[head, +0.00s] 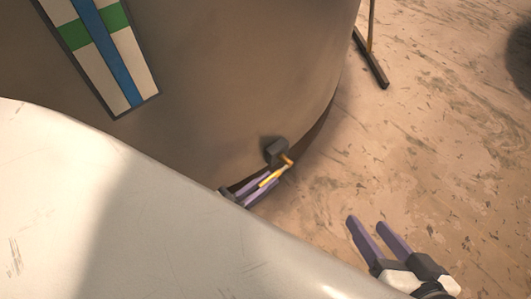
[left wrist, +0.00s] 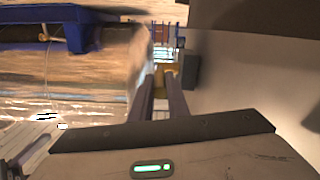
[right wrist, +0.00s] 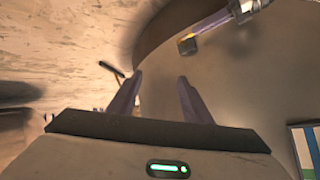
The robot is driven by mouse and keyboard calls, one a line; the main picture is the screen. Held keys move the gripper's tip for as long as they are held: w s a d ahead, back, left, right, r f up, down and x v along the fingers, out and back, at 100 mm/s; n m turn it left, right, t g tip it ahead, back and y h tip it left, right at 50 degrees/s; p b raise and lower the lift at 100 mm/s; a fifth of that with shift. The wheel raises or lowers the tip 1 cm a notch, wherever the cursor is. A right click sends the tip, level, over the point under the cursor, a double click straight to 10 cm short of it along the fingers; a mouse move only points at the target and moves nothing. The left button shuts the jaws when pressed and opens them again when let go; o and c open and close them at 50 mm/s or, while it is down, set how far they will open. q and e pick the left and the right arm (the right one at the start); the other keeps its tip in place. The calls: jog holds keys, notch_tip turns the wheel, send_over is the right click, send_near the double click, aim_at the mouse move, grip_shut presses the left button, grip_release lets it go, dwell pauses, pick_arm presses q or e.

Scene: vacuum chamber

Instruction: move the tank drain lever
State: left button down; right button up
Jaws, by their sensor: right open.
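The tank drain lever (head: 268,181) is a thin yellow-orange handle on a dark grey block (head: 277,150) low on the tank wall (head: 220,90). My left gripper (head: 268,184) has its purple fingers on either side of the lever, close together and apparently closed on it. In the left wrist view, the lever (left wrist: 161,82) shows between the narrow-set fingertips, with the grey block (left wrist: 190,71) just right of them. My right gripper (head: 368,226) is open and empty above the floor, right of the lever. In the right wrist view, the block (right wrist: 187,44) lies beyond its open fingers.
A large pale curved surface (head: 100,210) fills the lower left of the head view and hides most of my left arm. A stand foot (head: 371,60) is on the floor at the upper right. The floor right of the tank (head: 440,150) is mostly clear.

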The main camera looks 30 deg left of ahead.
pick_arm(q)
jog(key=shift+w+f, duration=0.1)
jog(key=shift+f, duration=0.25)
jog(key=shift+f+t+b, duration=0.25)
jog(key=shift+t+b, duration=0.15)
jog(key=shift+b, duration=0.05)
pick_arm(e)
jog(key=shift+a+r+y, duration=0.25)
jog(key=shift+r+y, duration=0.05)
jog(key=shift+r, duration=0.25)
